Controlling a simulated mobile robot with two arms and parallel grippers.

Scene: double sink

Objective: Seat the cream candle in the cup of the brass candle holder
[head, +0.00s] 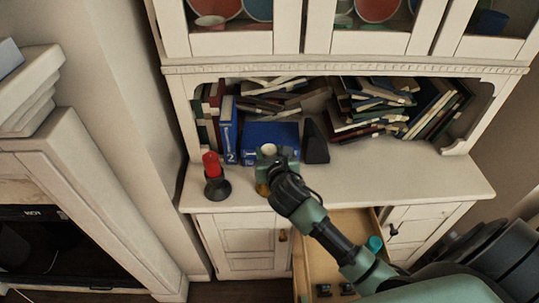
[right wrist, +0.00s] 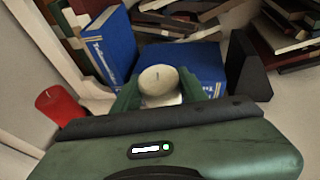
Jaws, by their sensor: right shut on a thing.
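My right gripper (head: 268,161) is over the white cabinet counter, shut on the cream candle (head: 269,149). In the right wrist view the candle (right wrist: 160,80) stands between the two green fingers (right wrist: 161,93), its round top and wick facing the camera. A small brass-coloured part, which looks like the brass candle holder (head: 262,189), shows just below the gripper in the head view. The gripper hides most of it, so I cannot tell whether the candle's base touches the cup. My left gripper is not in view.
A red candle (head: 211,164) stands in a dark holder (head: 217,188) to the left. Blue books (head: 268,135) and a black bookend (head: 315,142) are close behind the gripper. An open drawer (head: 344,222) juts out below. The counter's right side (head: 425,178) is clear.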

